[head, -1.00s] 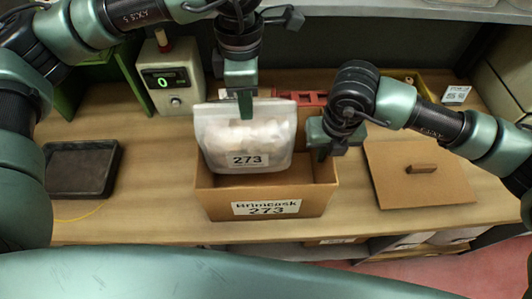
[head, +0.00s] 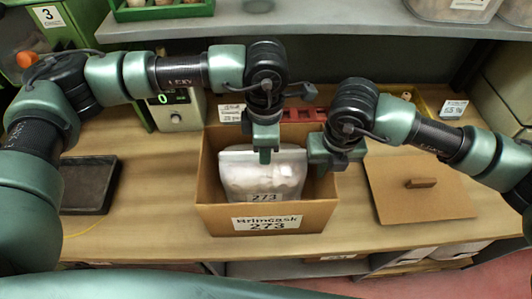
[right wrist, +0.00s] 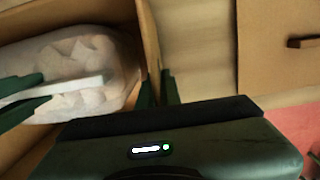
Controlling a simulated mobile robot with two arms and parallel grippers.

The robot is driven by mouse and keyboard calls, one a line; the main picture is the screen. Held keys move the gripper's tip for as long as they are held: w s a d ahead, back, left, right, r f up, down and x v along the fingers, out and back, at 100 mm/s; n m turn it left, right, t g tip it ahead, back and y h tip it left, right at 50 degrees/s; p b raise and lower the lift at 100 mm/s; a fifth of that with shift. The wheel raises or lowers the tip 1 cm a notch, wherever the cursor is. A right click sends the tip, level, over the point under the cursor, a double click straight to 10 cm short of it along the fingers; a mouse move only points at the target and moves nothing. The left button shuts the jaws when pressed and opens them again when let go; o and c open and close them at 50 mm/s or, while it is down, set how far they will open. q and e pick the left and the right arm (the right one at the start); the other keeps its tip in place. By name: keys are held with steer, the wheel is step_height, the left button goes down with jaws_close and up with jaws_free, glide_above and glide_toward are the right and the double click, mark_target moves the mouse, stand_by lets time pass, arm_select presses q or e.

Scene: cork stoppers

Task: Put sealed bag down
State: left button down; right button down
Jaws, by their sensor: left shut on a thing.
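The sealed bag (head: 262,182), clear with pale stoppers and a 273 label, is inside the open cardboard box (head: 215,217) marked Brimcask 273. Its lower part is hidden behind the box front, so I cannot tell whether it touches the floor. My left gripper (head: 265,156) is shut on the bag's top edge. The bag also shows in the right wrist view (right wrist: 95,55), tilted over. My right gripper (head: 330,165) is at the box's right wall; in the right wrist view its fingers (right wrist: 158,92) lie about that wall, but whether they clamp it is unclear.
A brown lid or board (head: 420,200) with a small handle lies right of the box. A dark tray (head: 88,185) lies at the left. A scale (head: 180,112) and a red rack (head: 305,113) stand behind. A shelf (head: 340,28) runs above the back.

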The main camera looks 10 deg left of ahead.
arm_select(q)
steer(key=shift+f, duration=0.55)
arm_select(e)
steer(key=shift+a, duration=0.1)
arm_select(q)
steer(key=shift+d+f, duration=0.1)
steer(key=shift+f, duration=0.05)
steer(key=c, duration=1.5)
jaws_free()
step_height(320, 180, up, 12)
steer(key=shift+r, duration=0.2)
arm_select(e)
steer(key=c, duration=1.5)
jaws_free()
steer(key=shift+s, duration=0.1)
steer(key=shift+c, duration=0.2)
